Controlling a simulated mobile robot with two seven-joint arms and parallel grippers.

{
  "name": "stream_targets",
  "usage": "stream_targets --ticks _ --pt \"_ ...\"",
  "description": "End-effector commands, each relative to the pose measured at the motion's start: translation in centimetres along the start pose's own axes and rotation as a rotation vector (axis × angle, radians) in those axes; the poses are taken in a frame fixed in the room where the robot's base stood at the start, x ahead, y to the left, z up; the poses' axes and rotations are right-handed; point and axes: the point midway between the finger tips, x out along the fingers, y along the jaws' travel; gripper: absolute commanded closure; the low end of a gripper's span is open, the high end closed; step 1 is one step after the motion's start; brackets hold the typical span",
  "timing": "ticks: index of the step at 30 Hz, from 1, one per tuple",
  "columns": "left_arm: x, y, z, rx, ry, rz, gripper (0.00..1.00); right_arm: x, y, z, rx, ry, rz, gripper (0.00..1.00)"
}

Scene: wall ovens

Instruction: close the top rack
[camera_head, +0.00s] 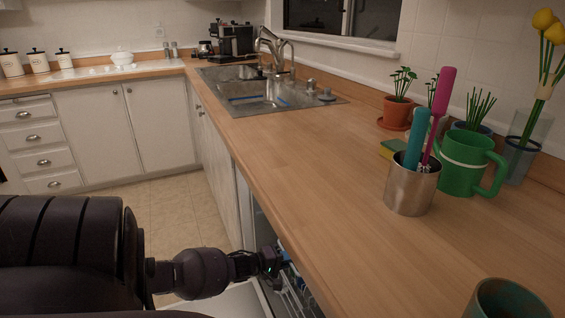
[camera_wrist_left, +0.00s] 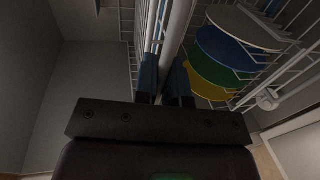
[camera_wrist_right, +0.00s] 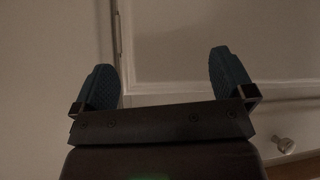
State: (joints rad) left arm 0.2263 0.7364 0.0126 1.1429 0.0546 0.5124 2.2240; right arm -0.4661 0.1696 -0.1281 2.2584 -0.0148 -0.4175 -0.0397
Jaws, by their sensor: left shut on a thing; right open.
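The top rack (camera_head: 293,292) shows only partly in the head view, low below the counter edge, with white wires and some bluish items. My left gripper (camera_head: 270,262) reaches it from the left. In the left wrist view the left gripper (camera_wrist_left: 168,75) is shut on a pale rail of the rack (camera_wrist_left: 179,30), which runs between its blue fingers. How far out the rack is cannot be told clearly. My right gripper (camera_wrist_right: 165,72) is open and empty in front of a pale panelled cabinet front (camera_wrist_right: 215,45). It is outside the head view.
Several coloured plates (camera_wrist_left: 222,55) stand in wire racks right of the left gripper. A pale panel (camera_head: 240,300), perhaps the lowered door, lies below my left arm. The wooden counter (camera_head: 290,165) holds a utensil cup (camera_head: 411,190) and a green mug (camera_head: 463,168). A knob (camera_wrist_right: 284,144) sits beside my right gripper.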

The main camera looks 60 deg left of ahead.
Motion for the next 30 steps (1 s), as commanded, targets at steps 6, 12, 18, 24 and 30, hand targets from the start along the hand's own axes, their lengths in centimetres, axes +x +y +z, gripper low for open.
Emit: stream_targets --ticks 6,12,18,24,30 --pt "0.3 0.3 0.0 0.001 0.001 0.004 1.0 0.2 0.0 -0.3 -0.001 0.008 -0.001 0.0" --pt "0.3 0.3 0.0 0.001 0.001 0.004 0.66 0.0 0.0 -0.1 0.0 0.004 0.0 0.0" --pt "0.2 0.2 0.0 0.001 0.001 0.003 0.66 -0.1 0.0 0.1 0.0 -0.001 0.0 0.0" --pt "-0.8 0.3 0.0 0.001 0.001 0.004 0.66 -0.2 0.1 -0.2 0.004 0.004 0.002 0.0" --pt "-3.9 0.6 -0.1 0.002 0.002 0.006 0.66 -0.5 0.3 -0.6 0.022 0.007 0.005 0.0"
